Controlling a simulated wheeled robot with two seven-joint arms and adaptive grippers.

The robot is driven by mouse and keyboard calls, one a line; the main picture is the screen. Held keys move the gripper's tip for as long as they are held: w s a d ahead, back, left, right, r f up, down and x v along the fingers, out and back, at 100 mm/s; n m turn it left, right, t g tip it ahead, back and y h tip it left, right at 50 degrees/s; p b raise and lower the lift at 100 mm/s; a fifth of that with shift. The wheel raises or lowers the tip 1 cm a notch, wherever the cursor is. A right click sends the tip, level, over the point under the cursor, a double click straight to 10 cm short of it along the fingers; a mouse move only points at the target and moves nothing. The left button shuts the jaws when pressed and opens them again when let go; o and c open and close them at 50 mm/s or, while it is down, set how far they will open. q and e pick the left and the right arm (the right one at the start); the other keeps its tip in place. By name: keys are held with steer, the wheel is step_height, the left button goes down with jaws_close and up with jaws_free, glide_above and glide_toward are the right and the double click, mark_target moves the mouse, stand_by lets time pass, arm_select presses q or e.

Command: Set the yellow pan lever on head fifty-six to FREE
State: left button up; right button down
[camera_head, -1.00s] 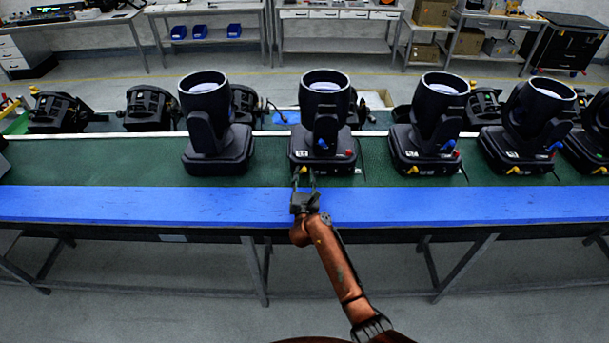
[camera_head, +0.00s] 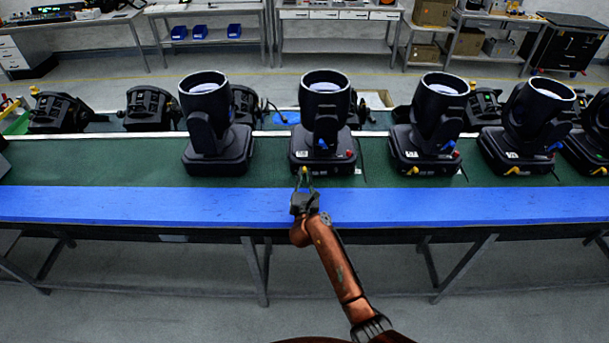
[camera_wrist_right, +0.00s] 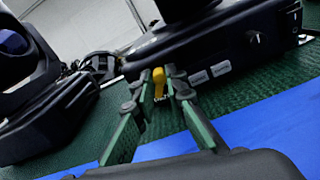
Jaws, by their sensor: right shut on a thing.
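A black moving head (camera_head: 322,138) stands on the green surface in the middle of the head view. It has a white label on its front left, too small to read for certain. Its yellow pan lever (camera_head: 305,169) sticks out at the lower front left of its base. My right gripper (camera_head: 305,177) is at that lever, shut on it. In the right wrist view the yellow lever (camera_wrist_right: 159,82) stands between the two fingertips (camera_wrist_right: 156,84), with small print beneath it. My left gripper is not in view.
Similar heads stand at left (camera_head: 216,140) and right (camera_head: 428,140), and another with a yellow lever farther right (camera_head: 525,135). A blue strip (camera_head: 150,203) runs along the bench front. A red knob (camera_head: 349,154) and blue lever (camera_head: 323,144) show on the middle head.

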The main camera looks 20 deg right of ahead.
steer(key=shift+r+n+p, duration=0.15)
steer(key=shift+n+p, duration=0.15)
steer(key=shift+p, duration=0.1)
steer(key=n+p, duration=0.1)
steer(key=a+n+p, duration=0.1)
steer(key=n+p, duration=0.2)
steer(key=p, duration=0.1)
steer(key=shift+w+a+r+n, duration=0.2)
steer(key=shift+r+n, duration=0.05)
steer(key=shift+n, duration=0.05)
steer(key=n+p, duration=0.1)
steer(key=a+n+p, duration=0.1)
steer(key=n, duration=0.1)
steer(key=shift+w+f+n+p, duration=0.1)
steer(key=shift+f+n+p, duration=0.05)
steer(key=shift+n+p, duration=0.2)
steer(key=shift+w+a+f+n+p, duration=0.15)
steer(key=shift+n+p, duration=0.25)
steer(key=shift+n, duration=0.3)
steer(key=shift+s+a+f+n+p, duration=0.15)
steer(key=shift+n+p, duration=0.2)
steer(key=shift+n, duration=0.3)
steer(key=shift+w, duration=0.1)
steer(key=c, duration=1.9)
jaws_free()
steer(key=shift+c, duration=0.2)
steer(key=shift+r, duration=0.1)
